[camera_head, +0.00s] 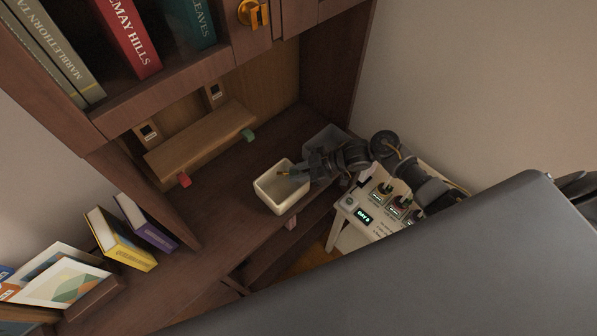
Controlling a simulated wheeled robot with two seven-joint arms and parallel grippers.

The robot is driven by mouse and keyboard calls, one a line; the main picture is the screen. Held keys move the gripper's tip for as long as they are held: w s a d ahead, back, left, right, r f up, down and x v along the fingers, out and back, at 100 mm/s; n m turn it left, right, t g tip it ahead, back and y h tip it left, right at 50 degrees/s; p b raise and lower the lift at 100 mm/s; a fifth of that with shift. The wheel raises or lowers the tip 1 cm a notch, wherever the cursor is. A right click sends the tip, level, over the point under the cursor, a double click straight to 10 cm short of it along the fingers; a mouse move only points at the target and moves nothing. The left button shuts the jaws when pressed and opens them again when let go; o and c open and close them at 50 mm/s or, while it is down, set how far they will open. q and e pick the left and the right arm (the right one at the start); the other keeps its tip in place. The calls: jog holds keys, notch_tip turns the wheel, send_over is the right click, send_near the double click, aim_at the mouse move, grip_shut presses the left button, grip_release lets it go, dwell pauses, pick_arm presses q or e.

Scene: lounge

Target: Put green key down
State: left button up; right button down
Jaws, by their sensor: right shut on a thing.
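My right gripper (293,172) reaches in from the right over the rim of a small cream bin (268,201) on the dark wooden desk. It is shut on a small dark thing at its tips, too small to identify as the green key. A green piece (248,135) sticks out at the right end of a wooden block (200,143) at the back of the desk. A red piece (185,180) sticks out at its left end. My left gripper is not in view.
A grey translucent container (325,139) stands behind my right gripper. A pale panel (372,215) with switches and a small display is at the right. Books (122,244) stand at the left, more on the shelf above. The desk left of the bin is clear.

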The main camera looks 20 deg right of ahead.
jog(key=c, duration=1.5)
grip_release()
jog(key=shift+s+f, duration=0.2)
jog(key=shift+f, duration=0.1)
jog(key=shift+r, duration=0.1)
jog(key=shift+r+p, duration=0.35)
jog(key=shift+w+d+r, duration=0.1)
jog(key=shift+d+r, duration=0.15)
jog(key=shift+d, duration=0.05)
jog(key=b+v, duration=0.2)
jog(key=v, duration=0.9)
jog(key=shift+r, duration=0.3)
jog(key=shift+d, duration=0.1)
